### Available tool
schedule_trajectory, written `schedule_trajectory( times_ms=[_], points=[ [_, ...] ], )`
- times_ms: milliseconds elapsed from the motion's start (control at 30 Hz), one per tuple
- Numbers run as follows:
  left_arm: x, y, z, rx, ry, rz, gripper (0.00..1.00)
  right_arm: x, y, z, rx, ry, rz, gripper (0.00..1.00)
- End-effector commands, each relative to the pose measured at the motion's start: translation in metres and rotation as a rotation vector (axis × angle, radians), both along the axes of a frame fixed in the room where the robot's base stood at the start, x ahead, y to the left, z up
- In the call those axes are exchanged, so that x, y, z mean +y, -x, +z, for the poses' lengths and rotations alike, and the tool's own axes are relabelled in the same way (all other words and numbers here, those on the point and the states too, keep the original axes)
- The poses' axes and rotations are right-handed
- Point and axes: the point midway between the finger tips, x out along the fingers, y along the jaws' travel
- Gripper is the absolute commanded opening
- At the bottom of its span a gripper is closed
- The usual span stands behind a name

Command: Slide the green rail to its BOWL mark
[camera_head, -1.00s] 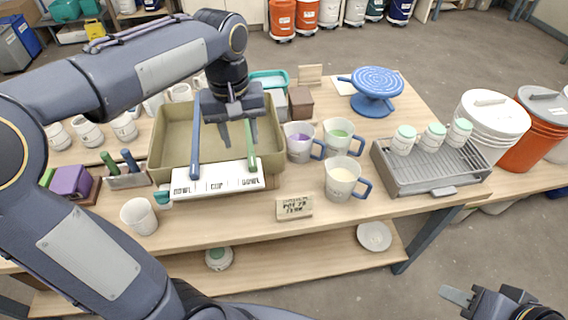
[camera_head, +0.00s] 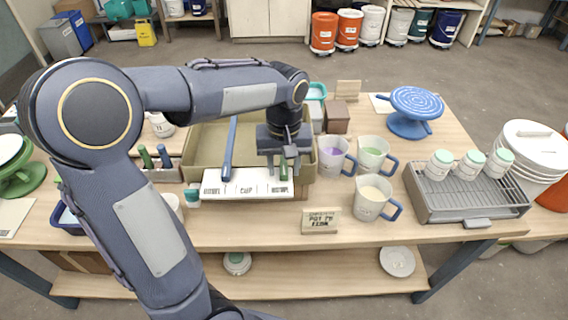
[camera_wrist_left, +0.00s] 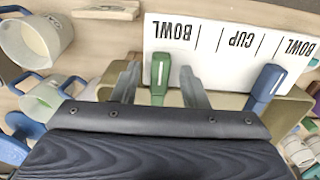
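A tan tray (camera_head: 207,140) has a white strip (camera_head: 246,184) along its front, lettered BOWL, CUP, BOWL. The green rail (camera_head: 284,172) lies front to back near the strip's right end in the head view, mostly hidden by my gripper. In the left wrist view the green rail (camera_wrist_left: 160,72) ends over the card's edge, near the outer BOWL lettering. The blue rail (camera_head: 230,148) lies between the other BOWL and CUP. My left gripper (camera_head: 284,172) points down over the green rail. Its fingers (camera_wrist_left: 160,84) stand on both sides of it, open, with gaps. My right gripper is out of view.
Mugs with lilac (camera_head: 336,156), green (camera_head: 374,155) and cream (camera_head: 374,198) contents stand right of the tray. A small sign (camera_head: 321,221) stands in front. A grey rack (camera_head: 468,197) with jars and a blue turntable (camera_head: 414,105) are further right.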

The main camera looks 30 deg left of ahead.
Motion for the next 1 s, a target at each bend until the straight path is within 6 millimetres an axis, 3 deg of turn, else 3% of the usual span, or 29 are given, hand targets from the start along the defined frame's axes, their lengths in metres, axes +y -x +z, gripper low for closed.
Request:
schedule_trajectory(
  times_ms=[33,333,600,833,1000],
  points=[
    [0.0,0.0,0.0,0.0,0.0,0.0,0.39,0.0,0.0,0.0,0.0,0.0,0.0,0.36],
    [0.0,0.0,0.0,0.0,0.0,0.0,0.0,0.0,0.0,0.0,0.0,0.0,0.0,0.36],
    [0.002,0.001,0.001,-0.001,0.0,0.001,0.0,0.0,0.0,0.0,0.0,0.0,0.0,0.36],
    [0.028,0.017,0.001,-0.002,0.0,0.005,0.0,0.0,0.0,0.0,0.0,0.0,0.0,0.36],
    [0.032,0.019,0.001,-0.002,0.0,0.0,0.0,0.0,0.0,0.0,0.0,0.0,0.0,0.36]
  ],
)
